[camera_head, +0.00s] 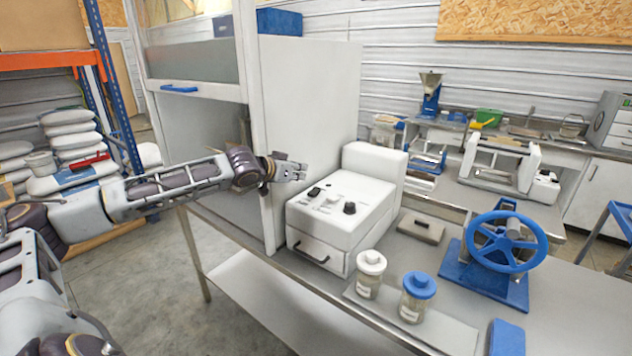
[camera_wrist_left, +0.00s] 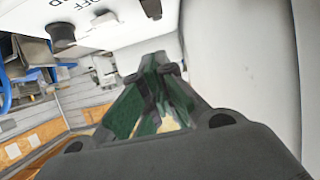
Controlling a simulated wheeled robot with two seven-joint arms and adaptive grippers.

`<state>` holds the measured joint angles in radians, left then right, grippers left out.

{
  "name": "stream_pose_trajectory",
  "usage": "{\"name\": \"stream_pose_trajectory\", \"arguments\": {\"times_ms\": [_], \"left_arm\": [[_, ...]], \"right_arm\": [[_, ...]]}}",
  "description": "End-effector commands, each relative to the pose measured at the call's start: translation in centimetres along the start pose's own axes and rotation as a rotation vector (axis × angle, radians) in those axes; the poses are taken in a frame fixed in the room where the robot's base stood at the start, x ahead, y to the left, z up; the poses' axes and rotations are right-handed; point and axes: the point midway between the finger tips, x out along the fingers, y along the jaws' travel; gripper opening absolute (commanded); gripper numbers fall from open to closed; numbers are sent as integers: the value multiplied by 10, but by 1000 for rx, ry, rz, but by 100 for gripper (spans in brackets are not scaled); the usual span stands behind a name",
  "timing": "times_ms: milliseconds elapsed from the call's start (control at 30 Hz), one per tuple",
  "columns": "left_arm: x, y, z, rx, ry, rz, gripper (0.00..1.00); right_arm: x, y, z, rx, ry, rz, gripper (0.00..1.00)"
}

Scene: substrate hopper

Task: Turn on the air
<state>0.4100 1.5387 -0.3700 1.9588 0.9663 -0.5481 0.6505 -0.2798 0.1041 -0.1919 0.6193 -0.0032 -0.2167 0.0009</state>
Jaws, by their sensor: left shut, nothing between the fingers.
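A white control box (camera_head: 340,222) stands on the bench, with a drawer and dark handle in its front. Its top panel carries a black rocker-like switch (camera_head: 314,192) at the left and a round black knob (camera_head: 349,208) at the right, with small pale parts between. My left gripper (camera_head: 300,172) is shut and empty, above and behind the switch, beside the tall white panel; it appears apart from the box. In the left wrist view, a black knob (camera_wrist_left: 62,32) and another dark control (camera_wrist_left: 150,8) show near partly cropped lettering reading "OFF". My right gripper is out of view.
A tall white cabinet panel (camera_head: 312,95) rises just behind and left of the box. Two lidded jars (camera_head: 369,275) (camera_head: 417,297) and a blue handwheel (camera_head: 507,241) stand on the bench to the right. Space directly above the box's panel is clear.

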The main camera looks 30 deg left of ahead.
Motion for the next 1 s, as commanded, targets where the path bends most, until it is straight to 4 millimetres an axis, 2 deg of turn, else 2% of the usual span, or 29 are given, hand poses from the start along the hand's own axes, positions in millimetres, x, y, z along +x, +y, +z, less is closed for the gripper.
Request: {"name": "stream_pose_trajectory", "arguments": {"times_ms": [267, 667, 1000], "left_arm": [[10, -1, -1, -3, 2, -1, 0], [27, 0, -1, -2, 1, 1, 0], [45, 0, -1, -3, 1, 0, 0]], "right_arm": [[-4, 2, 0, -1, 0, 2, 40], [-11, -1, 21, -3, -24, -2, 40], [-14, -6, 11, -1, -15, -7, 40]]}}
